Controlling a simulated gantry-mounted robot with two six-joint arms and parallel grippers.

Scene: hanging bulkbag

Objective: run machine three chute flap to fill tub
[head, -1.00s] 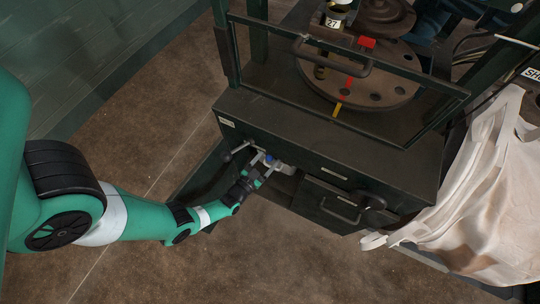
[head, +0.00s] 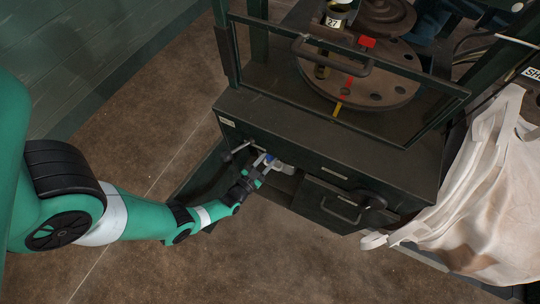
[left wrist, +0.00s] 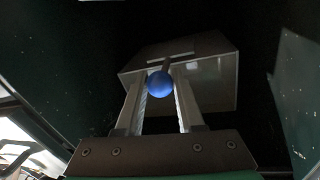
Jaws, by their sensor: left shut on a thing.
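My left gripper (head: 265,163) reaches in from the left to the front of the dark machine cabinet. It is shut on a blue ball knob (left wrist: 160,84), which sits between the two fingers in the left wrist view. Just behind the knob in that view is a grey metal box-like part (left wrist: 212,82), perhaps the chute flap; its link to the knob is hidden. In the head view, a pale grey part (head: 284,168) shows beside the fingertips at a dark opening in the cabinet front. I cannot make out a tub clearly. My right gripper is not in view.
The cabinet (head: 280,125) carries a round plate with holes (head: 385,95) behind a framed guard with a handle (head: 330,58). A drawer handle (head: 340,210) juts forward. A white bulk bag (head: 490,190) hangs right. Floor is clear in front.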

